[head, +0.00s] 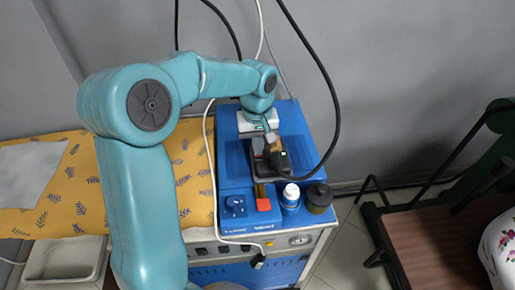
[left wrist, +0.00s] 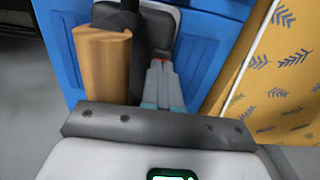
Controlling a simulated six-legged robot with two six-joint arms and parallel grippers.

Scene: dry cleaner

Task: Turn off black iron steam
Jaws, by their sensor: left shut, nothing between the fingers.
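The black iron (head: 281,163) rests on the top of the blue steam station (head: 230,160), its cable running off to the right. Its tan handle shows in the left wrist view (left wrist: 103,62), just left of my gripper fingers. My left gripper (head: 270,138) comes down from above at the back end of the iron and partly hides it. In the left wrist view the fingers (left wrist: 160,67) are together and empty, close beside the handle over the iron; I cannot tell whether they touch it. My right gripper is in neither view.
The station's front top has a dark blue knob (head: 236,206), a red switch (head: 264,204), a white-capped bottle (head: 291,198) and a dark jar (head: 319,198). A yellow leaf-patterned ironing board (head: 80,190) lies left. Cables hang around the iron. A brown-topped table (head: 430,245) stands right.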

